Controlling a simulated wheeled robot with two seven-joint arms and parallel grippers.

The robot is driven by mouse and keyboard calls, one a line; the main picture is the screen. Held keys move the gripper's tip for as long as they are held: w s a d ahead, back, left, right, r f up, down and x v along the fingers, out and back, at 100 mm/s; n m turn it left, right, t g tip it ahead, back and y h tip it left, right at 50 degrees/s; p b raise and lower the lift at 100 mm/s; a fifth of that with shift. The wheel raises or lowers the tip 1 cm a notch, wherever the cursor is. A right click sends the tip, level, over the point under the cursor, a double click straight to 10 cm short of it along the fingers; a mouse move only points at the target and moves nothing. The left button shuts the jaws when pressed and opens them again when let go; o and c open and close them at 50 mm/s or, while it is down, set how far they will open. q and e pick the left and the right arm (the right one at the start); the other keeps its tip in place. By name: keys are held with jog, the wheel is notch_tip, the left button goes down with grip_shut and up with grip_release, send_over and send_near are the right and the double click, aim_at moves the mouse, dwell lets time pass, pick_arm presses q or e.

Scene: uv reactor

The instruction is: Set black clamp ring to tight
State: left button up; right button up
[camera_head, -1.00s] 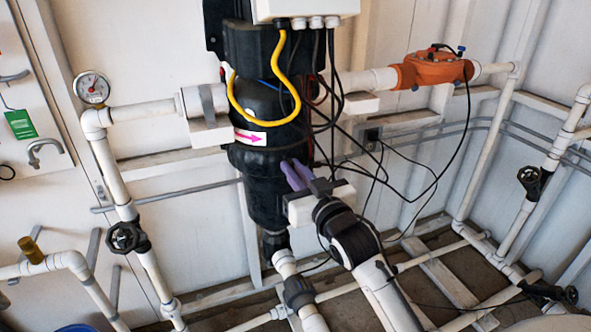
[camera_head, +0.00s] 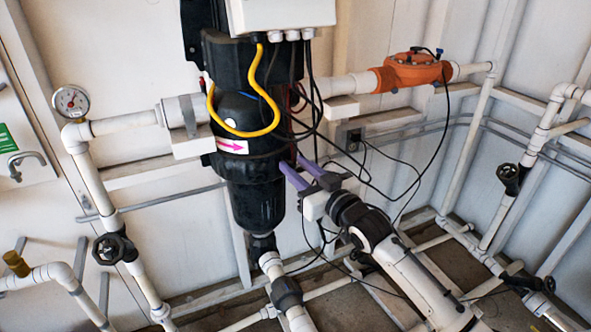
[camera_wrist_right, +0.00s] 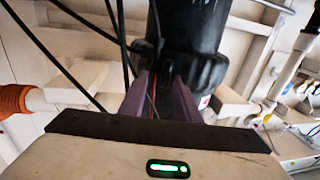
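The black clamp ring (camera_head: 245,164) circles the black reactor body just below the label with a pink arrow. It also shows in the right wrist view (camera_wrist_right: 207,72), with a black lug on its near side. My right gripper (camera_head: 290,166) comes from the lower right, with its purple fingers at the ring's right side. In the right wrist view the fingers (camera_wrist_right: 163,82) stand apart, with the dark lug showing between their tips. I cannot tell whether they touch it. My left gripper is not in view.
Black cables (camera_head: 313,100) hang beside the reactor body close to my right gripper. An orange valve (camera_head: 411,74) sits on the right pipe and a gauge (camera_head: 71,102) on the left. White pipes and a floor frame (camera_head: 430,250) lie below.

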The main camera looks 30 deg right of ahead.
jog(key=shift+a+f, duration=0.1)
jog(key=shift+a, duration=0.15)
jog(key=s+d, duration=0.1)
jog(key=s, duration=0.9)
jog(key=shift+s, duration=0.15)
dwell(0.4)
jog(key=s+a+f+g, duration=0.2)
jog(key=s+a+f, duration=0.15)
jog(key=f, duration=0.55)
jog(key=s+a+f+g, duration=0.3)
jog(key=s+f, duration=0.2)
jog(key=f, duration=0.4)
jog(key=s+a+f+g, duration=0.2)
jog(key=s+a+f, duration=0.2)
jog(key=s+f, duration=0.2)
jog(key=s+a+f+n+g+y, duration=0.1)
jog(key=s+a+f+g, duration=0.1)
jog(key=s+a+f, duration=0.3)
jog(key=s+f, duration=0.2)
jog(key=s, duration=0.1)
jog(key=shift+s+a+f, duration=0.2)
jog(key=shift+s+f, duration=0.05)
